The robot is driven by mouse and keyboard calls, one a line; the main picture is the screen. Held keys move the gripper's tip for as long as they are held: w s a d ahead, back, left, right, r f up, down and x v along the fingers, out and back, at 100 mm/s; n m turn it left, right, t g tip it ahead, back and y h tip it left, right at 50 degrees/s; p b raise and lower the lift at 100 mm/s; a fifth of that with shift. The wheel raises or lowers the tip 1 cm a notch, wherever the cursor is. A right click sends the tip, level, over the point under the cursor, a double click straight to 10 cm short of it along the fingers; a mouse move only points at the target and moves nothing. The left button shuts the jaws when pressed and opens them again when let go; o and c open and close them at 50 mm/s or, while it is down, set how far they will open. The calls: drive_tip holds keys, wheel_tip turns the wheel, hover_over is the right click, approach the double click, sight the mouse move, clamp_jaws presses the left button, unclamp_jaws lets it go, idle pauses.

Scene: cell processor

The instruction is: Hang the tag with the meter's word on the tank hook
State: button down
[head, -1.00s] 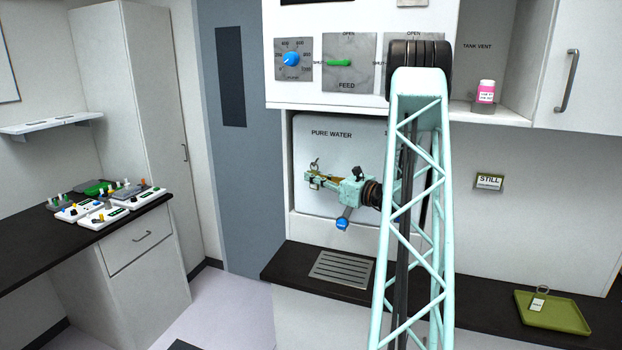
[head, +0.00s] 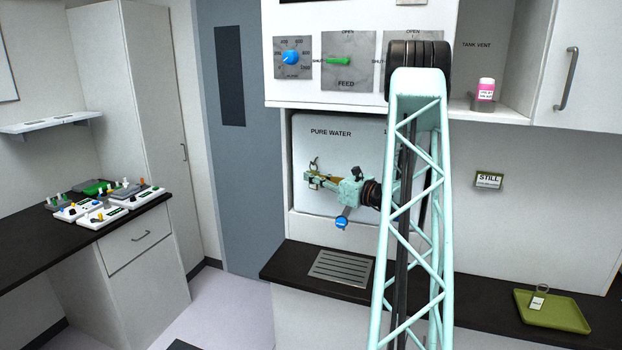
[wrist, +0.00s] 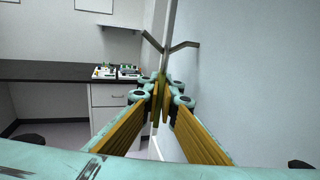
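My gripper (head: 312,178) is in front of the white tank panel marked PURE WATER (head: 345,152), at its left part. In the wrist view my gripper's fingertips (wrist: 160,92) are close together, and I make out no tag between them; something thin there could be hidden. A small dark hook-like shape (head: 315,162) shows just above the fingertips in the head view. A white tag (head: 537,303) with a wire ring lies on the green tray (head: 572,318). Its word is too small to read.
A small sign reading STILL (head: 489,180) is on the wall at right. A pink-and-white bottle (head: 486,89) stands on the shelf by TANK VENT. Several small devices (head: 105,202) crowd the left bench. A drain grate (head: 342,268) lies below the tank in the dark counter.

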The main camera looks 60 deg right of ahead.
idle(0.4)
drive_tip(key=c, duration=2.9)
unclamp_jaws()
drive_tip(key=shift+o, duration=0.6)
drive_tip(key=o, duration=0.4)
drive_tip(key=shift+s, duration=0.15)
drive_tip(key=shift+s+a+b, duration=0.15)
drive_tip(key=shift+s+b, duration=0.4)
drive_tip(key=shift+s, duration=2.8)
